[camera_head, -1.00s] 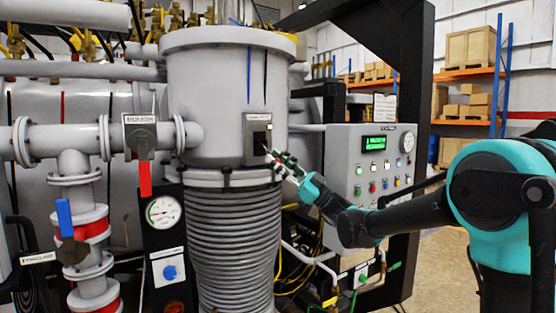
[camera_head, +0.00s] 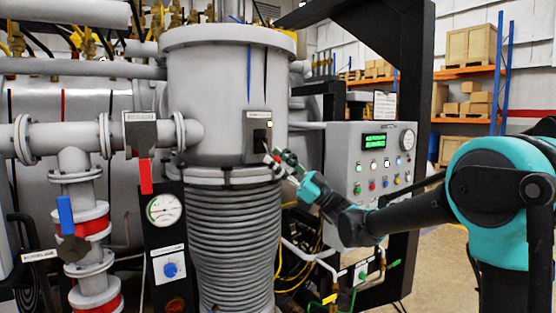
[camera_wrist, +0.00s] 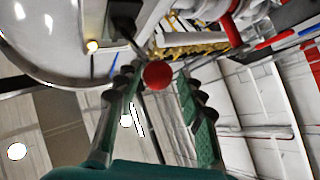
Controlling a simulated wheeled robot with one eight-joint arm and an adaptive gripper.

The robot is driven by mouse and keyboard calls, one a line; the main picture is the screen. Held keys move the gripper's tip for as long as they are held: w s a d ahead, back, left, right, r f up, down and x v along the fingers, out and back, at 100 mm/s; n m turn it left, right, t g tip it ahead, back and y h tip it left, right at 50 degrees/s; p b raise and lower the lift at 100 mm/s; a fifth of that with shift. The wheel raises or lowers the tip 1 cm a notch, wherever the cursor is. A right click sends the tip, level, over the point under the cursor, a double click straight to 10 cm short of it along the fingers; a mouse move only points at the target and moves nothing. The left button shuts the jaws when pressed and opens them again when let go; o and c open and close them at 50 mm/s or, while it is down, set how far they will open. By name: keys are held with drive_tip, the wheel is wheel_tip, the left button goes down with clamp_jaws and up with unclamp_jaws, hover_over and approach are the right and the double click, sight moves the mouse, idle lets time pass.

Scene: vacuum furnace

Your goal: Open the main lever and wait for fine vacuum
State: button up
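A lever with a red ball knob (camera_wrist: 157,75) shows in the wrist view; its thin dark rod runs up left to a black mount. In the head view the lever's dark slotted plate (camera_head: 258,137) is on the front of the grey cylindrical chamber. My gripper (camera_head: 277,158) is just right of and below that plate. In the wrist view the two green-padded fingers of my gripper (camera_wrist: 160,80) are apart, with the ball in the gap near their tips. Clear space shows beside the ball; contact is not visible.
The control panel (camera_head: 371,160) has a green display (camera_head: 375,141) too small to read. A round gauge (camera_head: 163,210) is left of the ribbed column. Red (camera_head: 145,177) and blue (camera_head: 65,215) valve handles hang on the left pipes. The black frame (camera_head: 416,120) stands near my arm.

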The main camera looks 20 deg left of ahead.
drive_tip(key=v, duration=1.2)
drive_tip(key=s+d+f+m+t+h, duration=0.1)
drive_tip(key=s+d+f+m+h, duration=0.25)
drive_tip(key=f, duration=0.55)
drive_tip(key=s+d+f+m+t+h, duration=0.25)
drive_tip(key=f+m+h, duration=0.25)
drive_tip(key=f, duration=0.4)
drive_tip(key=s+d+f+m+t+h, duration=0.1)
drive_tip(key=s+d+f+m+h, duration=0.15)
drive_tip(key=f+m+h, duration=0.4)
drive_tip(key=s+d+f+m+t+h, duration=0.1)
drive_tip(key=s+d+f+m+h, duration=0.3)
drive_tip(key=d+f, duration=0.5)
drive_tip(key=s+d+f+m+t+h, duration=0.1)
drive_tip(key=s+d+f+m+h, duration=0.3)
drive_tip(key=d, duration=1.2)
wheel_tip(320, 180, down, 5)
drive_tip(key=shift+s+d+r+h, duration=0.15)
drive_tip(key=shift+s+h, duration=0.45)
drive_tip(key=shift+h, duration=0.6)
